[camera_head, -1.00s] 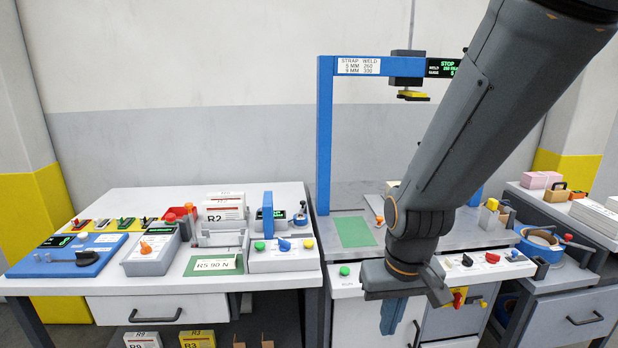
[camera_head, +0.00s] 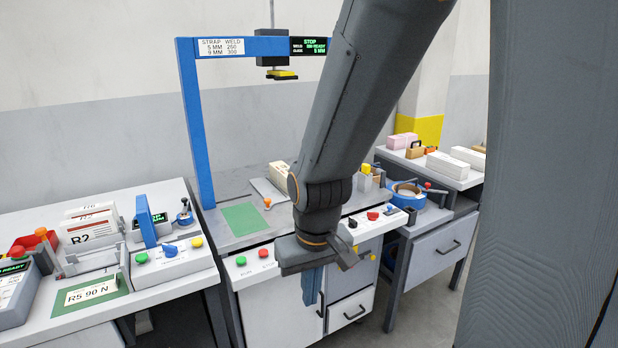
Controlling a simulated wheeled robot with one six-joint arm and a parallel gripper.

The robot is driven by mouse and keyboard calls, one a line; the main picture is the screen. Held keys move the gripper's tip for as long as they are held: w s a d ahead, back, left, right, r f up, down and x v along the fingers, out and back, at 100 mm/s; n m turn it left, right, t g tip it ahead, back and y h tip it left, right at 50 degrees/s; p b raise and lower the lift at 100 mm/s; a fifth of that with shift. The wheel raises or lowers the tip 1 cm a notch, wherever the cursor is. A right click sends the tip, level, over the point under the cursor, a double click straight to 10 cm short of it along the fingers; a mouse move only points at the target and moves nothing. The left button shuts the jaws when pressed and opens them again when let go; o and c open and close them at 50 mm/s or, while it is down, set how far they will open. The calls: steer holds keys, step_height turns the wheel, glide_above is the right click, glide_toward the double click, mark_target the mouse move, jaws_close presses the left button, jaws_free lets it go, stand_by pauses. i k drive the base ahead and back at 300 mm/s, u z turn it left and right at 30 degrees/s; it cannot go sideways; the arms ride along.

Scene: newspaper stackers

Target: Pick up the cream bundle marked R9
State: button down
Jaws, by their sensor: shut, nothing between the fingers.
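No bundle with a readable R9 mark shows in view now. A cream bundle (camera_head: 280,174) lies on the strapping table behind my arm; my arm partly covers it and I cannot read any mark on it. A white bundle marked R2 (camera_head: 91,228) stands on the left table. My gripper (camera_head: 312,288) points down in front of the strapping table's front edge, shut and empty, apart from every bundle.
A blue strapping frame (camera_head: 192,125) stands over the strapping table (camera_head: 225,193). A side table at right holds a pink bundle (camera_head: 401,140) and white bundles (camera_head: 447,165). A large grey surface (camera_head: 545,150) blocks the right side. Some floor (camera_head: 420,315) shows below the side table.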

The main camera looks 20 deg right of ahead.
mark_target(278, 170)
steer(key=z, duration=0.35)
steer(key=k, duration=0.55)
steer(key=z, duration=0.95)
steer(key=i, duration=1.5)
steer(key=u, duration=1.05)
steer(key=i, duration=0.6)
steer(key=z, duration=0.05)
